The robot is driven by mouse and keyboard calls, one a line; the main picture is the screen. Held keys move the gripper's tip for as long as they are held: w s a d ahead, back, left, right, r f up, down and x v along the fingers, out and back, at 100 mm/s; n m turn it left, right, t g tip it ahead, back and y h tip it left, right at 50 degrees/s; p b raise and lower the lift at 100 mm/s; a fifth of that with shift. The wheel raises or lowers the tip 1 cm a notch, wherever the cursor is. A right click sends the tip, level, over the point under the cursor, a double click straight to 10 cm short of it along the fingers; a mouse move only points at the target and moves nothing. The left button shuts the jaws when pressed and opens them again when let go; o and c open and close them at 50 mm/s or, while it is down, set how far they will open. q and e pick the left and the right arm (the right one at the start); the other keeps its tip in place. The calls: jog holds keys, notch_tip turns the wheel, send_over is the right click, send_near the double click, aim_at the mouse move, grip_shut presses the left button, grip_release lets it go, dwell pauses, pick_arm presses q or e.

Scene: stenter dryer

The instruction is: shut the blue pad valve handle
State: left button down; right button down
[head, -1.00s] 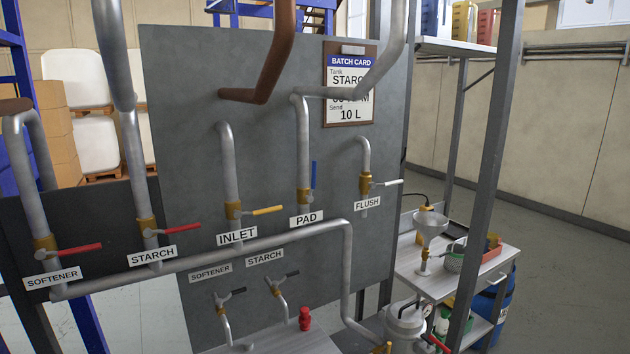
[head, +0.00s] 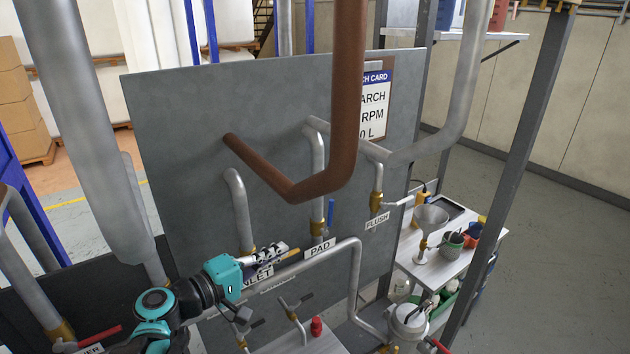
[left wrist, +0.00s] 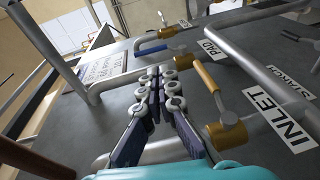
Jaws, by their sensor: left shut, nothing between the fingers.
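The blue pad valve handle (head: 331,211) stands upright beside the grey pad pipe, in line with it, above the PAD label (head: 320,249). It also shows in the left wrist view (left wrist: 151,50), beyond my fingertips. My left gripper (head: 279,247) is shut and empty in front of the panel, over the INLET label (head: 262,276) and left of the PAD label. In the left wrist view its fingers (left wrist: 164,88) are together, apart from the blue handle. The brass pad valve body (head: 318,227) shows below the handle. My right gripper is out of view.
The yellow-orange inlet handle (left wrist: 207,76) lies close beside my left fingers. A brown pipe (head: 345,100) bends across the panel's front above. A grey pipe (head: 325,252) runs below the labels. The flush valve (head: 376,200) is to the right.

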pick_arm(q)
jog(key=w+r, duration=0.1)
jog(key=r, duration=0.1)
send_near(329, 212)
jog(key=shift+t, duration=0.3)
jog(key=p+x, duration=0.1)
jog(key=x, duration=0.5)
jog(key=shift+s+d+f, duration=0.1)
jog(key=shift+f, duration=0.1)
jog(key=shift+w+d+f, duration=0.1)
jog(key=shift+w+d, duration=0.1)
jog(key=shift+w, duration=0.2)
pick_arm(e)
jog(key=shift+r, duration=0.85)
pick_arm(q)
jog(key=shift+s, duration=0.1)
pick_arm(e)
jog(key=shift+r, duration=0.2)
pick_arm(q)
jog(key=shift+d+r+p, duration=0.15)
jog(key=shift+r+p, duration=0.05)
jog(key=shift+p, duration=0.15)
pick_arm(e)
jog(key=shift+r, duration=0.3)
